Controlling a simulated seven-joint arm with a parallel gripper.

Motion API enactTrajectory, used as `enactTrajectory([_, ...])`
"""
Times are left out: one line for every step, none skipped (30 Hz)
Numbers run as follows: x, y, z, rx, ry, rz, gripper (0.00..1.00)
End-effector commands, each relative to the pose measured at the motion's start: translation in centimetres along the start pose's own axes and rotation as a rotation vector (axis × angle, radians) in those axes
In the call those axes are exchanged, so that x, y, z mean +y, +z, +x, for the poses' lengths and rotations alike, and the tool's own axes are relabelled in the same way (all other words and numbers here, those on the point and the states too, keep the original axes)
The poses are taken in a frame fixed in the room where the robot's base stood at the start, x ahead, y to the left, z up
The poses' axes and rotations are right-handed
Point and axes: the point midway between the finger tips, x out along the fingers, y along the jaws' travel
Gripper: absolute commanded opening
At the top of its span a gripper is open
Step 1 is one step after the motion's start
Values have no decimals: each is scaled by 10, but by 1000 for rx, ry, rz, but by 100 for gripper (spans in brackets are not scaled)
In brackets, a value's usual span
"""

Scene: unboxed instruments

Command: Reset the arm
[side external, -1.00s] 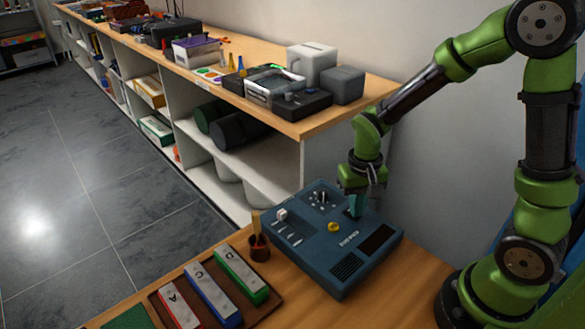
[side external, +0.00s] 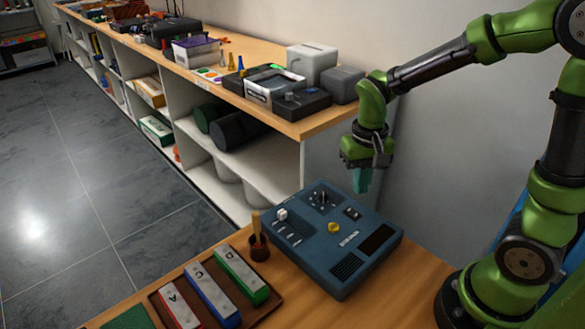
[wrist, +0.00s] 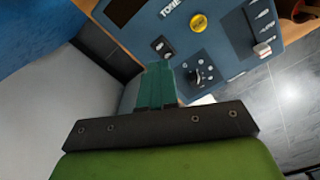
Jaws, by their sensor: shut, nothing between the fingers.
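My gripper (side external: 362,181) is shut and empty, its teal fingers pointing down. It hangs in the air above and behind the far right edge of the blue control box, clear of it. In the wrist view my gripper (wrist: 157,66) shows its teal fingers together, with the box beyond. The blue control box (side external: 305,250) lies on the wooden table and has a yellow button, a black knob, a small rocker switch, a white-capped slider and dark panels. The box (wrist: 228,45) also shows in the wrist view.
A brown tray (side external: 241,311) holds red, blue and green lettered bars. A shelf unit (side external: 318,127) with devices on top stands behind, beside a grey wall. The air around my gripper is free.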

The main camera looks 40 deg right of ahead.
Motion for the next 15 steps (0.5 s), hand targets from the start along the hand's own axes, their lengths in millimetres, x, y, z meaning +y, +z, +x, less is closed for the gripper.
enactTrajectory([0, 0, -2, 1, 0, -1, 0])
enactTrajectory([0, 0, -2, 1, 0, -1, 0])
enactTrajectory([0, 0, -2, 1, 0, -1, 0])
enactTrajectory([0, 0, -2, 1, 0, -1, 0])
enactTrajectory([0, 0, -2, 1, 0, -1, 0])
enactTrajectory([0, 0, -2, 1, 0, -1, 0])
enactTrajectory([0, 0, -2, 1, 0, -1, 0])
enactTrajectory([0, 0, -2, 1, 0, -1, 0])
enactTrajectory([0, 0, -2, 1, 0, -1, 0])
enactTrajectory([0, 0, -2, 1, 0, -5, 0])
enactTrajectory([0, -1, -2, 3, -2, -13, 0])
enactTrajectory([-1, 3, 1, -4, -9, -28, 0])
enactTrajectory([-1, 6, 0, 1, -22, -39, 0])
enactTrajectory([-2, 9, -4, 10, -36, -47, 0])
enactTrajectory([-2, 13, -9, 27, -57, -58, 0])
